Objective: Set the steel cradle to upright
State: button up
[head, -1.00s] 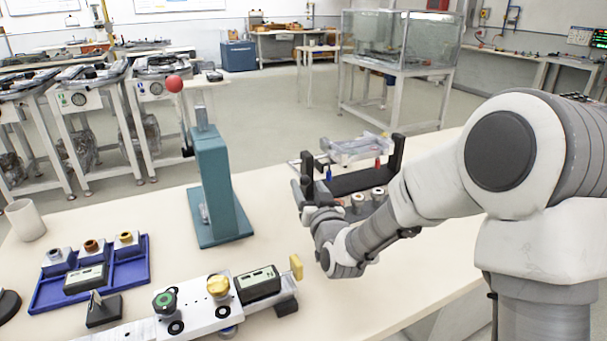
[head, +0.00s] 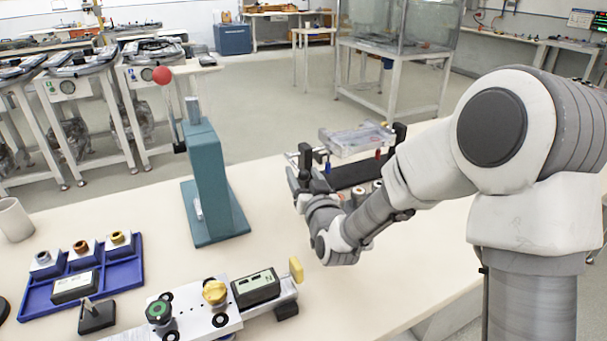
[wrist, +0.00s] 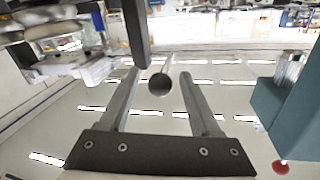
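The steel cradle (head: 355,139) is a pale metallic tray hung between dark posts of a black stand (head: 350,175) at the back of the table. It looks close to level, slightly tilted; blue and red tips hang beneath it. My gripper (head: 299,183) is at the stand's left end, its fingers mostly hidden there. In the wrist view, which is upside down, my gripper (wrist: 160,73) has its two fingers wide apart. A dark round knob (wrist: 159,84) appears between them, beside a dark post (wrist: 137,35); contact cannot be told. A metallic part, probably the cradle (wrist: 75,67), is at upper left.
A teal lever press (head: 213,185) with a red ball stands left of the stand. A blue tray (head: 128,280) with blocks is at left, beside a white cup (head: 14,220). A white fixture with green and yellow knobs (head: 215,291) lies in front. Table between is clear.

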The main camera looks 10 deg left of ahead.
grip_shut()
dwell(1.3)
